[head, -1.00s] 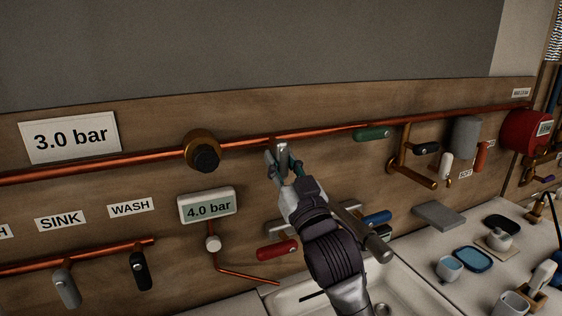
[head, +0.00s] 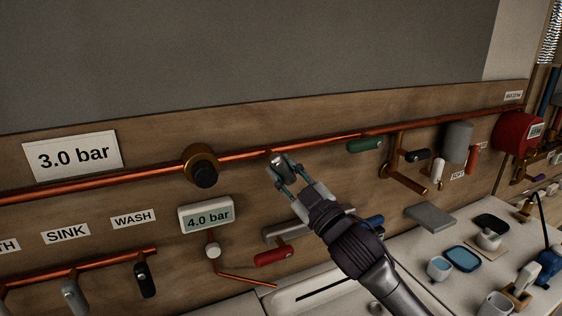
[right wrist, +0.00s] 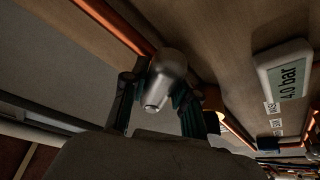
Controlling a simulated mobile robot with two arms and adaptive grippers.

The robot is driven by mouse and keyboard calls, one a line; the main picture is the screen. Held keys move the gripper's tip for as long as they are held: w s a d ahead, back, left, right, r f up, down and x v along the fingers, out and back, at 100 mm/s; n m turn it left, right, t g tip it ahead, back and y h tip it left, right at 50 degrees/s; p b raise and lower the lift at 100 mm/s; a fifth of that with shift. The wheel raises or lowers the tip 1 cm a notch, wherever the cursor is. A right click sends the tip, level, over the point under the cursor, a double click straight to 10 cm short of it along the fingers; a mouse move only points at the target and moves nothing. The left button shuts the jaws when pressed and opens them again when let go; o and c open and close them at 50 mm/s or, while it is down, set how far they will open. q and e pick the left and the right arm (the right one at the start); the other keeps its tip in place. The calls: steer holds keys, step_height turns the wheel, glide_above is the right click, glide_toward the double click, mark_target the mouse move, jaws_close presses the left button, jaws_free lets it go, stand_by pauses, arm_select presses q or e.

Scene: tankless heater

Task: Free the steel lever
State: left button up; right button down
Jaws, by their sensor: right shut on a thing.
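The steel lever (head: 279,164) is a short grey metal handle on the copper pipe along the wooden wall panel. My right gripper (head: 283,174) is shut on it, with one finger on each side. In the right wrist view, the lever (right wrist: 166,75) shows as a rounded steel body between the two dark fingers (right wrist: 160,105). Its joint to the pipe is partly hidden. A brass round valve with a black knob (head: 203,170) sits on the same pipe to the left. My left gripper is not in view.
A gauge reading 4.0 bar (head: 207,215) and a 3.0 bar sign (head: 73,156) are on the panel. A green handle (head: 365,145) is right of the lever, a red one (head: 273,256) below. A white sink (head: 330,286) lies beneath my arm.

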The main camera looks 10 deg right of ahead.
steer(key=n+p, duration=0.1)
steer(key=n+g+p, duration=0.1)
steer(key=n, duration=0.1)
steer(key=r+n+y+p, duration=0.1)
steer(key=n+p, duration=0.1)
steer(key=shift+d+g, duration=0.4)
steer(key=shift+w+n+g, duration=0.1)
steer(key=shift+n+g, duration=0.2)
steer(key=shift+n, duration=0.1)
steer(key=c, duration=0.9)
jaws_free()
steer(key=shift+f, duration=0.1)
steer(key=shift+s+d, duration=0.15)
steer(key=shift+s, duration=0.05)
steer(key=v, duration=1.1)
steer(key=shift+s+d+f, duration=0.15)
steer(key=shift+s+f, duration=0.05)
steer(key=shift+f, duration=0.05)
steer(key=shift+f, duration=0.1)
